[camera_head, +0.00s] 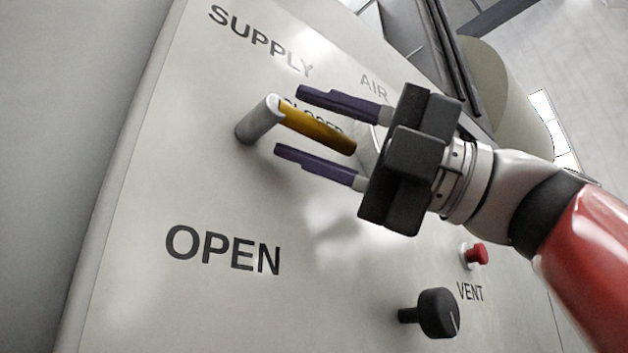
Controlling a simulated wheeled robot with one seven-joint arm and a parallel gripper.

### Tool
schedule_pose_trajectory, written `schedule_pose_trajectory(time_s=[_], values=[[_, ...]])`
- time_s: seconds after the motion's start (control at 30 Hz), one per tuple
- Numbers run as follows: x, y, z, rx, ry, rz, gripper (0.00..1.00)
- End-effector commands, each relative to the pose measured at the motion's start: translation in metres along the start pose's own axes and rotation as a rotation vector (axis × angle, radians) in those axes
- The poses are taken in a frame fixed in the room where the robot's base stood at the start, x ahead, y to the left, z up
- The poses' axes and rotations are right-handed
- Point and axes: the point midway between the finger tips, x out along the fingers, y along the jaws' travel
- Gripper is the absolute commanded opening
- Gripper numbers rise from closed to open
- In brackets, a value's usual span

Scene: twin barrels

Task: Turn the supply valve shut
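The supply valve (258,121) is a grey stem standing out from a pale panel, with a yellow lever handle (318,130) pointing right and slightly down in the picture. SUPPLY is printed above it and OPEN below it. A partly hidden label, seemingly CLOSED, lies behind the handle. My gripper (287,121) is open, with one dark purple finger above the handle and one below it. Gaps show between the handle and both fingers. The handle's free end lies between the fingers, near the palm.
The panel (110,250) is tilted in view. Below right are a black knob (438,313) near the VENT label and a red button (476,254). An AIR label and a round, mostly hidden gauge-like part sit behind my gripper. A beige cylinder (500,85) stands beyond.

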Motion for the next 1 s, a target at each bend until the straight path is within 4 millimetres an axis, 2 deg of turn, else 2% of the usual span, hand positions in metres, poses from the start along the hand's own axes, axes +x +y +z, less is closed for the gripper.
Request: schedule_pose_trajectory(time_s=[0.23,0.5,0.63,0.8,1.0], values=[[-0.009,-0.001,0.001,0.001,-0.003,0.000,0.38],[-0.054,-0.002,0.000,0.000,-0.003,0.000,0.38],[-0.070,-0.001,0.001,0.000,-0.003,-0.001,0.38],[-0.078,0.000,0.000,0.000,-0.001,0.000,0.38],[-0.078,0.000,0.000,0.000,0.000,0.000,0.38]])
